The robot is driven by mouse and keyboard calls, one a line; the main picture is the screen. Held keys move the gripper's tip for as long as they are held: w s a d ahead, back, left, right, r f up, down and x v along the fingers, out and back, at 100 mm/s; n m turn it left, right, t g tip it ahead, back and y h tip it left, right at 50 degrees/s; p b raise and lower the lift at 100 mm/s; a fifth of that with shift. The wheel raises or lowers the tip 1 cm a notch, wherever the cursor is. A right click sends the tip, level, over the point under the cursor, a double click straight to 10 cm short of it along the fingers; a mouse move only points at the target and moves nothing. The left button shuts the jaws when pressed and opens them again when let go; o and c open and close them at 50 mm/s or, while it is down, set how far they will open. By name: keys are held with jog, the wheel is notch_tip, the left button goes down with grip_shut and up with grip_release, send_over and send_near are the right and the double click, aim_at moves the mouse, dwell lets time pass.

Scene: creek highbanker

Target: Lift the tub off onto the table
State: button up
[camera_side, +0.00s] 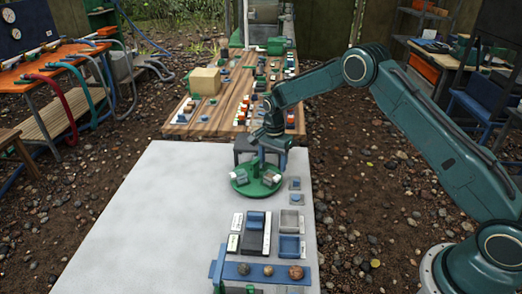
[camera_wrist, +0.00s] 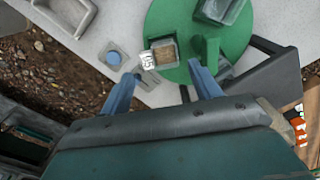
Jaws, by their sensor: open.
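A small square grey tub (camera_wrist: 165,53) with a white label and brownish contents sits on a round green turntable (camera_wrist: 238,44). A second grey tub (camera_wrist: 222,9) sits further round the same disc, cut by the top edge of the wrist view. A green post (camera_wrist: 206,50) stands up from the disc. In the side view the turntable (camera_side: 248,190) is on the pale table, with light tubs at its left and right. My gripper (camera_wrist: 162,72) is open, with its two blue fingers spread below the labelled tub and nothing between them. In the side view my gripper (camera_side: 273,150) hangs over the turntable's back.
A dark stand (camera_wrist: 270,72) is close beside the disc. Small square pads (camera_side: 295,184) lie right of it. Trays (camera_side: 290,246) and a blue rack with round stones (camera_side: 268,270) are at the front. The pale table's left side (camera_side: 150,220) is clear.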

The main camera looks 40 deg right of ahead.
aim_at(272, 172)
jog(key=shift+f, duration=2.6)
jog(key=c, duration=0.8)
jog(key=shift+o, duration=0.2)
jog(key=shift+r, duration=0.2)
notch_tip(272, 172, up, 20)
jog(key=shift+f, duration=0.15)
